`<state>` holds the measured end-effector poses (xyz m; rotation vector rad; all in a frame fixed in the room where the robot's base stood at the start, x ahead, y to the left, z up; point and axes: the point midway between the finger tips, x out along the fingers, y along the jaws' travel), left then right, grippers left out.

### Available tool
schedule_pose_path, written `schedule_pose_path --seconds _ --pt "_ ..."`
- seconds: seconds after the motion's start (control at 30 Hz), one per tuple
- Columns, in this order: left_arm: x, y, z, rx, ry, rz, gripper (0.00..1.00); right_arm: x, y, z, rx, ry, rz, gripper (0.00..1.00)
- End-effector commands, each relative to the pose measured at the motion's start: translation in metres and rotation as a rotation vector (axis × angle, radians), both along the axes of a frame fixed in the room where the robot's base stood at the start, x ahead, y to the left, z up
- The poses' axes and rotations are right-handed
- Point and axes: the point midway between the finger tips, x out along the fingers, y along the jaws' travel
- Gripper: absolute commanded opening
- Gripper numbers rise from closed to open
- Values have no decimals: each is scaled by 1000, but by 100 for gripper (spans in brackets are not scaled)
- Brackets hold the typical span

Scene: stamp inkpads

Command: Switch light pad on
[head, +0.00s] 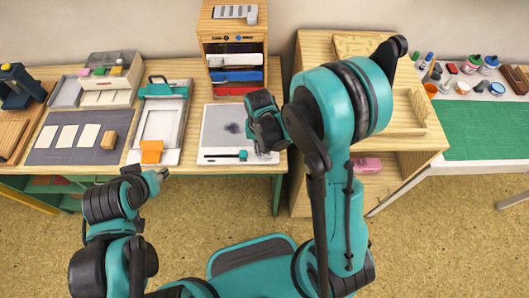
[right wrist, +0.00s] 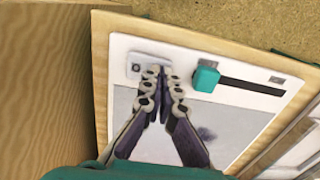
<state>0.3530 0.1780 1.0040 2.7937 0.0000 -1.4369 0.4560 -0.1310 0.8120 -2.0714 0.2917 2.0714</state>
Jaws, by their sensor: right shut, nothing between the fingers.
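The light pad (head: 213,120) lies flat on the wooden desk, with a white frame and a dull grey panel bearing a dark smudge. Its front edge carries a black slot with a teal slider knob (right wrist: 205,79), and a small white rocker-like switch (right wrist: 134,66) beside it. My right gripper (right wrist: 157,75) is shut and empty, its fingertips over the inner end of the switch; I cannot tell whether they touch. In the head view the right gripper (head: 264,150) covers the pad's right front corner. My left gripper (head: 160,174) hangs in front of the desk; its fingers are unclear.
A drawer unit (head: 232,35) stands behind the pad. A white and teal press (head: 160,120) with an orange block is to its left. A wooden cabinet (head: 310,60) stands to the right past a gap. A green mat (head: 485,130) lies far right.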

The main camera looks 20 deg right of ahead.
Motion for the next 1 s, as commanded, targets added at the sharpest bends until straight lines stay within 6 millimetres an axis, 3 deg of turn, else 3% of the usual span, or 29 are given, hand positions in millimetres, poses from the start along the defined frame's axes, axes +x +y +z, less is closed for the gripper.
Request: schedule_pose_path --seconds 0.37,1.0 --pt "0 0 1 0 0 0 40 0 0 1 0 0 0 0" --pt "0 0 39 0 0 0 40 0 0 55 0 0 0 0"
